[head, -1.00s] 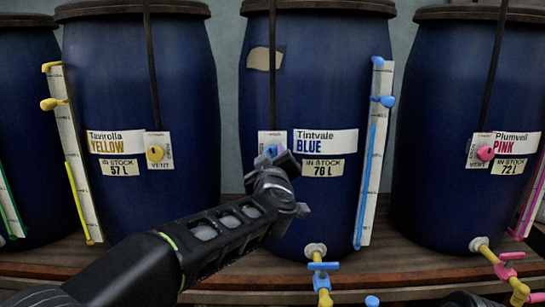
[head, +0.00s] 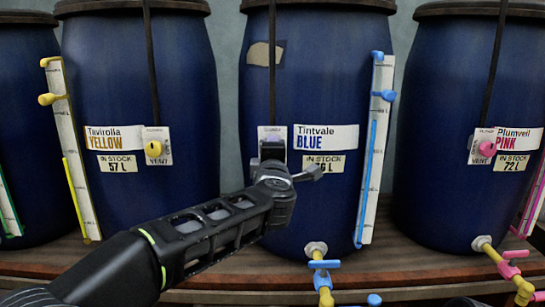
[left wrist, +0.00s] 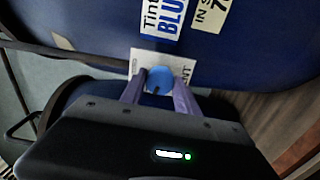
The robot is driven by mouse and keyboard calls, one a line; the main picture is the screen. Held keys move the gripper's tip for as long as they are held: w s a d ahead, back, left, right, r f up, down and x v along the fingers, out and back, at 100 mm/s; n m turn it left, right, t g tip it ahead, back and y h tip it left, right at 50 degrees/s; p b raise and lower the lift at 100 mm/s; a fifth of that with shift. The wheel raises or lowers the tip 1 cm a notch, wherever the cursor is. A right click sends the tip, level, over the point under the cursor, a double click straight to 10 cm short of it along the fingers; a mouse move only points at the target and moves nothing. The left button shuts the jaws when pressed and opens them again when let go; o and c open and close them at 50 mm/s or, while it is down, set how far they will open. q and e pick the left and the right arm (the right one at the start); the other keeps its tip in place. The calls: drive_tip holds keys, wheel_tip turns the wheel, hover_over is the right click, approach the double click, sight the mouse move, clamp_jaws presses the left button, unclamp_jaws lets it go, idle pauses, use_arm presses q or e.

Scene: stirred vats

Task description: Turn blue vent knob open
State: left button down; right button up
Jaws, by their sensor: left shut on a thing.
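The blue vat (head: 320,90), labelled Tintvale BLUE, stands in the middle of the head view. Its blue vent knob is hidden behind my gripper there, on a white vent plate (head: 265,132). In the left wrist view the round blue vent knob (left wrist: 159,79) shows between my fingers, with a dark mark at its lower side. My left gripper (head: 272,152) is at the plate, and its purple fingers (left wrist: 159,95) are shut on the knob from both sides. My right gripper is not in view.
The yellow vat (head: 140,70) stands to the left and the pink vat (head: 460,80) to the right, each with a vent knob. A blue tap (head: 322,265) sticks out low on the blue vat, above the wooden shelf edge (head: 230,292). A sight gauge (head: 375,150) runs along its right side.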

use_arm(q)
drive_tip(key=shift+f+n+b, duration=0.1)
drive_tip(key=shift+n+b, duration=0.4)
drive_tip(key=shift+n, duration=1)
drive_tip(key=c, duration=0.9)
unclamp_jaws()
drive_tip(key=s, duration=0.7)
drive_tip(key=shift+s+b, duration=0.4)
drive_tip(key=shift+b, duration=0.05)
